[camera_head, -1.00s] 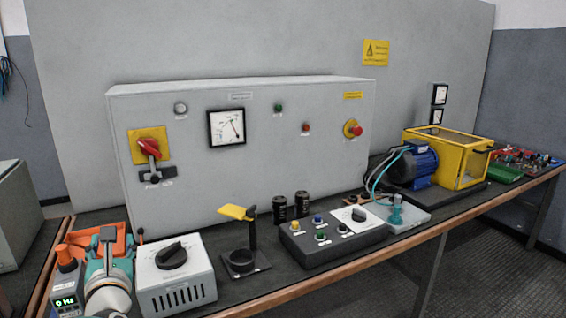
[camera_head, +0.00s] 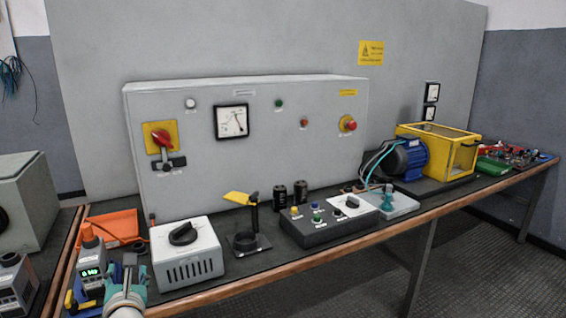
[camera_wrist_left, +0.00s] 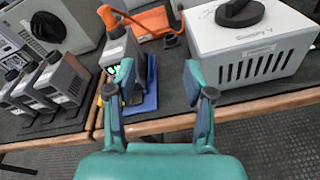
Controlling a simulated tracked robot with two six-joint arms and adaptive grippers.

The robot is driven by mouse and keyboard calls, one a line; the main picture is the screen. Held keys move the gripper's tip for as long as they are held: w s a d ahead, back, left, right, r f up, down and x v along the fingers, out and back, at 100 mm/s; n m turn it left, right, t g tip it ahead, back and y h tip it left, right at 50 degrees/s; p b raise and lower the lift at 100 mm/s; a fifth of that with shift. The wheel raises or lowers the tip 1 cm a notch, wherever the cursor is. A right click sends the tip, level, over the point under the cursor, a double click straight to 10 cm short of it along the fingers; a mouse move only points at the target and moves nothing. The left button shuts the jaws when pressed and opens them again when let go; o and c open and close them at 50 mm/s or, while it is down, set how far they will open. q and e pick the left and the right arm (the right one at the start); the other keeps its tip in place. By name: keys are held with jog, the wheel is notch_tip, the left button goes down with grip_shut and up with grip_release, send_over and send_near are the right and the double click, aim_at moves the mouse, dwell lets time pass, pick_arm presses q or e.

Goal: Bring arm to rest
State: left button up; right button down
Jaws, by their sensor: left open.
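My left arm comes in at the bottom left of the head view. Its teal gripper (camera_head: 129,272) is over the front left of the bench, left of the white box with a black rotary knob (camera_head: 187,252). In the left wrist view the two fingers of the gripper (camera_wrist_left: 159,76) stand apart with nothing between them. The handheld meter with a lit green display (camera_wrist_left: 117,52) is behind and left of the left finger, on a blue and yellow base. My right gripper is not in view.
The grey cabinet (camera_head: 280,160) stands behind, with a red switch (camera_head: 161,138) and a dial gauge (camera_head: 232,121). An orange tray (camera_head: 112,227) lies behind the meter. A push-button box (camera_head: 322,226) and motor (camera_head: 408,159) stand further right. Open floor lies before the bench.

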pick_arm(q)
jog(key=s+d+f+m+g+h, duration=0.1)
jog(key=d+f+m+g+h, duration=0.2)
jog(key=f, duration=1.3)
jog(key=s+d+f+m+g+h, duration=0.35)
jog(key=s+d+f+m, duration=0.45)
jog(key=f, duration=0.4)
jog(key=s+d+f+m+g+h, duration=0.3)
jog(key=s+d+f+m+g, duration=0.15)
jog(key=s+f+m, duration=0.55)
jog(key=s+d+f+m+g+h, duration=0.25)
jog(key=s+d+m, duration=0.35)
jog(key=s+m, duration=0.6)
notch_tip(320, 180, up, 18)
jog(key=w+m+p, duration=0.2)
jog(key=p, duration=1.5)
jog(key=shift+w+y+p, duration=0.25)
jog(key=shift+y+p, duration=0.05)
jog(key=shift+p, duration=0.1)
jog(key=shift+a+f, duration=0.15)
